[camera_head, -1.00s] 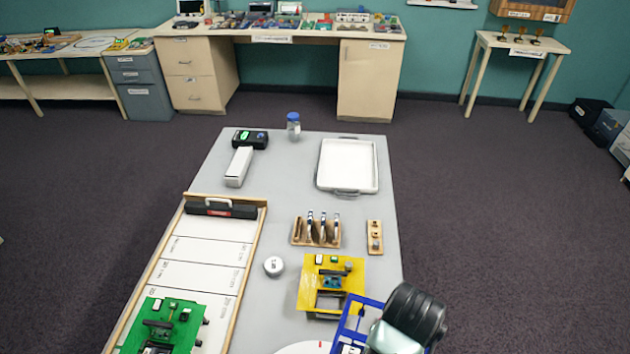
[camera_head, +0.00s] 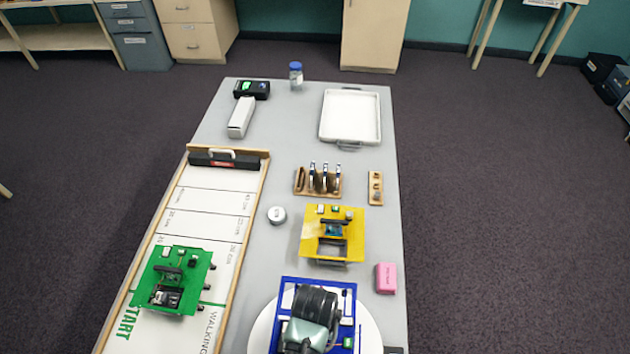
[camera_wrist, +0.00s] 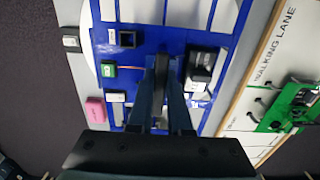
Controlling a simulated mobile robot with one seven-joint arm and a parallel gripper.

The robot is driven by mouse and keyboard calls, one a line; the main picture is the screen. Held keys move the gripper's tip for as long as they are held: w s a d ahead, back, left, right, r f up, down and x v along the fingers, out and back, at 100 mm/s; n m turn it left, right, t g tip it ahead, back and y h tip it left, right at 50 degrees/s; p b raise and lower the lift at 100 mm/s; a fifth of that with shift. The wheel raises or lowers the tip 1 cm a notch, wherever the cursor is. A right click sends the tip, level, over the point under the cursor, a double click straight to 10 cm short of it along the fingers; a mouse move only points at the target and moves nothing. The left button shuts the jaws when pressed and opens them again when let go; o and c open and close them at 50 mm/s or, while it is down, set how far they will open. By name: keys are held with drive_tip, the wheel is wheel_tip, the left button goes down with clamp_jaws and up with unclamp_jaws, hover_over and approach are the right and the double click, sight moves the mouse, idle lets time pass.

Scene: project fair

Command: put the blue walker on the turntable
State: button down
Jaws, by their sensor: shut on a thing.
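The blue walker (camera_head: 345,293) is a flat blue frame with small modules on it, over the white round turntable (camera_head: 262,328) at the near end of the table. My arm covers its middle in the head view. In the wrist view the blue walker (camera_wrist: 135,40) fills the middle, and the turntable's white rim (camera_wrist: 88,40) shows at its left. My gripper (camera_wrist: 162,65) is shut on a part of the walker near its centre. I cannot tell whether the walker touches the turntable or hangs just above it.
A yellow walker (camera_head: 313,228) stands just beyond the turntable, with a pink block (camera_head: 386,278) to its right. A green walker (camera_head: 172,280) stands on the walking lane (camera_head: 213,203) at left. A white tray (camera_head: 350,117) lies at the far right.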

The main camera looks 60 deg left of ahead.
drive_tip(key=shift+f, duration=1.9)
drive_tip(key=shift+f, duration=0.1)
drive_tip(key=c, duration=0.8)
unclamp_jaws()
drive_tip(key=shift+c, duration=0.2)
wheel_tip(320, 180, up, 12)
drive_tip(key=shift+r, duration=0.1)
